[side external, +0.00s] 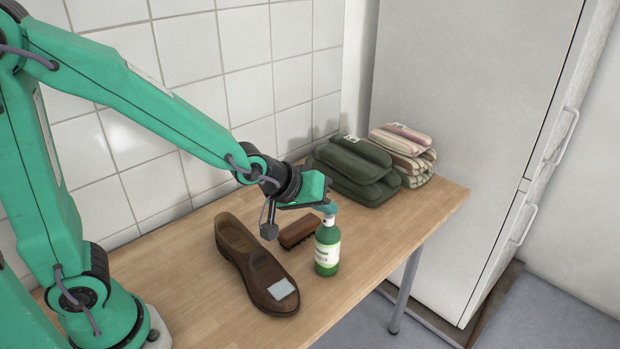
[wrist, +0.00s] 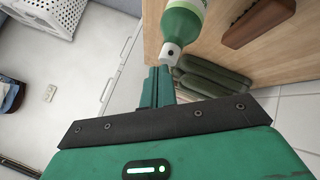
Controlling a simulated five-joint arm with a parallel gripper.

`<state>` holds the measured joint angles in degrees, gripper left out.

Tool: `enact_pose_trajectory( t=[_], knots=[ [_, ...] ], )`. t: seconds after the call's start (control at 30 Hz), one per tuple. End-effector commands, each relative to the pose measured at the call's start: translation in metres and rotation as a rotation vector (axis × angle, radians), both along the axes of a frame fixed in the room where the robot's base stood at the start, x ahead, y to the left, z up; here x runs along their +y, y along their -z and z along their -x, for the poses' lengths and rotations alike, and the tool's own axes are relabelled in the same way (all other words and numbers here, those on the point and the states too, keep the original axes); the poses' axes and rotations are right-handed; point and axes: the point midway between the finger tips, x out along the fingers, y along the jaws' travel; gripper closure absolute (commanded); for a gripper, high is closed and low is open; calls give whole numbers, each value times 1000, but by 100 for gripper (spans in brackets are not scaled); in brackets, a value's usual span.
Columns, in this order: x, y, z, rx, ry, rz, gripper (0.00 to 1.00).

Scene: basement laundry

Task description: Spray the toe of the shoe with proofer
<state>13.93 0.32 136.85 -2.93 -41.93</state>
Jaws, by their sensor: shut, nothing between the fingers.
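A brown shoe (side external: 238,250) lies on the wooden table with its toe towards the front edge. A pale grey patch (side external: 281,289) shows on the toe. A green spray bottle (side external: 327,258) with a pale label and white nozzle stands upright to the right of the shoe. It also shows in the wrist view (wrist: 184,22), nozzle towards me. My gripper (side external: 327,208) is at the bottle's head. In the wrist view its fingers (wrist: 161,72) are together and empty, close to the nozzle. I cannot tell whether they touch it.
A brown brush (side external: 299,231) lies between shoe and bottle; it shows in the wrist view (wrist: 258,22). Dark green folded bundles (side external: 352,172) and striped ones (side external: 405,150) sit at the table's far end. A tiled wall (side external: 225,60) runs behind. A white basket (wrist: 52,12) stands off the table.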

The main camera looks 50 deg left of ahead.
Motion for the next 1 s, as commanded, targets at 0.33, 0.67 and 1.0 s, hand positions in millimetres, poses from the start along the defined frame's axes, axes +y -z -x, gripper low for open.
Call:
enact_pose_trajectory(
  t=[0.33, 0.67, 1.0],
  knots=[
    [0, 3, 0, 1, 0, 0, 100],
    [0, -1, 0, 1, 0, 0, 100],
    [0, -15, 0, 0, 0, 0, 100]
  ],
)
